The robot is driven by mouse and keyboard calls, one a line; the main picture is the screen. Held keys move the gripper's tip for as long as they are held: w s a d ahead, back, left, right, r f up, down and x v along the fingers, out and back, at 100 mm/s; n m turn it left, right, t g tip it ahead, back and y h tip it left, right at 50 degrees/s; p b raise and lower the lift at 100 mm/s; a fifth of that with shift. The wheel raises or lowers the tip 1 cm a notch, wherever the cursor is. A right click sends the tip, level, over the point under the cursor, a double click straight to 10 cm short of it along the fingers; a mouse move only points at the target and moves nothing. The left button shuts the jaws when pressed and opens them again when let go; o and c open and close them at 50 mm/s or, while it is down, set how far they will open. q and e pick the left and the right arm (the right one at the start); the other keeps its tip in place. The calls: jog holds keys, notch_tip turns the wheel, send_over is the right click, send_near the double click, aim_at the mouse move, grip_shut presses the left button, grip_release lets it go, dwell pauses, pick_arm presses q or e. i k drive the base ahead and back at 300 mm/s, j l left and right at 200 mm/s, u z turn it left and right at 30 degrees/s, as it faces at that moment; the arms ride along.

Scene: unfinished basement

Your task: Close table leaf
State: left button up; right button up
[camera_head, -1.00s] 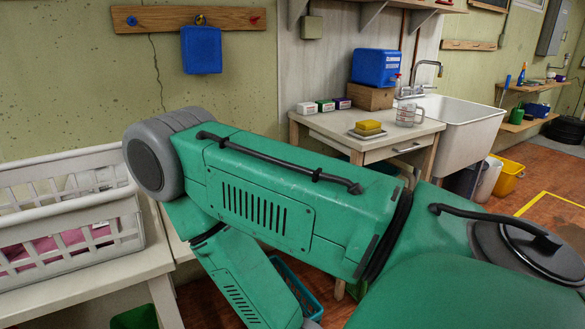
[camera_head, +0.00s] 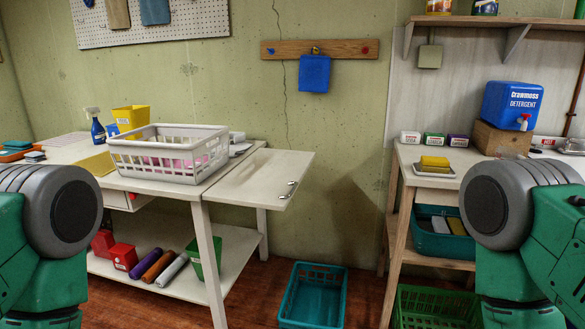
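The white table leaf (camera_head: 250,182) sticks out from the right end of the long white table (camera_head: 120,180). It is raised, about level with the tabletop. A small metal handle (camera_head: 288,190) sits at its front right corner. The leaf's top looks bare. The leaf's supports underneath cannot be made out. Neither of my grippers is in view; only green and grey parts of my arms show at the left and right edges.
A white basket (camera_head: 165,160) with pink cloth stands on the table close to the leaf's seam. A teal crate (camera_head: 313,295) is on the floor right of the table. A wooden workbench (camera_head: 395,225) stands at right. A gap of floor separates it from the leaf.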

aim_at(268, 178)
jog(key=k+l+z, duration=0.1)
jog(key=i+j+z, duration=0.3)
jog(key=j, duration=0.35)
jog(key=i+j+z, duration=0.15)
jog(key=j, duration=0.2)
jog(key=i+j+z, duration=0.15)
jog(key=j, duration=0.25)
jog(key=i, duration=0.05)
